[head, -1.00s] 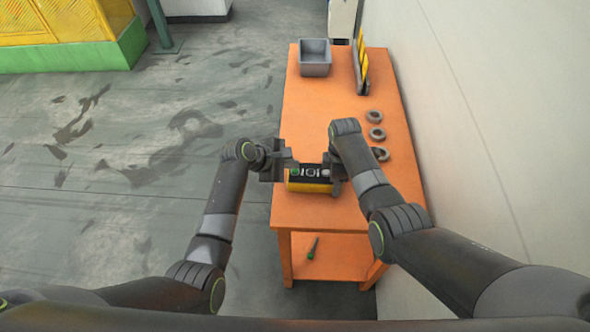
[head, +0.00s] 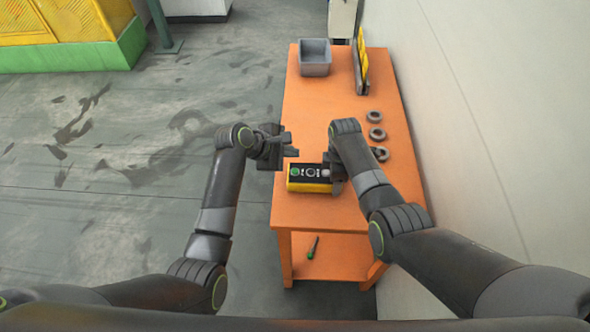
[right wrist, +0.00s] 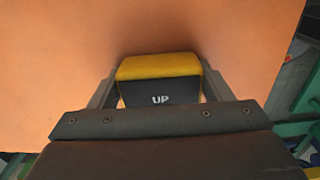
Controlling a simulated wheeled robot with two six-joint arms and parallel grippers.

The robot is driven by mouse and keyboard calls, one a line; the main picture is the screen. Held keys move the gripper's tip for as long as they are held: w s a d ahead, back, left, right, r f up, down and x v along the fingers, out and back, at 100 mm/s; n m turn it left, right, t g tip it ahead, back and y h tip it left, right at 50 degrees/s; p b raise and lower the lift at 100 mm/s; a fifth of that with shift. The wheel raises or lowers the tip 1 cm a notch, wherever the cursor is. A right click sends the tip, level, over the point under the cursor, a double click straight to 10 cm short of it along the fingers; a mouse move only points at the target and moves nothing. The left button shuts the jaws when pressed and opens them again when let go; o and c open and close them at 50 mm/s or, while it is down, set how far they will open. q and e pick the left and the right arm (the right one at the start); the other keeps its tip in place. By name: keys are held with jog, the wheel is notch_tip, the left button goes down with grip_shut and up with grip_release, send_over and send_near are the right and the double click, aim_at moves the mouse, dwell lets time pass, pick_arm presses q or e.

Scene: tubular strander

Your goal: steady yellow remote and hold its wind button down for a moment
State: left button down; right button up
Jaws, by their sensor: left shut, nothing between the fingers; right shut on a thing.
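The yellow remote (head: 309,187) lies near the front of the orange table. Its black top face carries a green button (head: 295,172) at the left, a ringed round control in the middle and a pale button (head: 325,173) at the right. I cannot read which is the wind button. My right gripper (head: 337,180) is shut on the right end of the remote. In the right wrist view the yellow remote (right wrist: 158,68) sits between the fingers, with "UP" on its dark face. My left gripper (head: 291,146) is shut and empty, apart from the remote, behind its left end.
The orange table (head: 325,110) holds a grey bin (head: 315,58) at the back, a dark rack with yellow plates (head: 363,57) and several grey rings (head: 376,134) along the right side. A green-handled tool (head: 312,248) lies on the lower shelf. A wall runs along the right.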

jog(key=o, duration=1.3)
notch_tip(320, 180, up, 12)
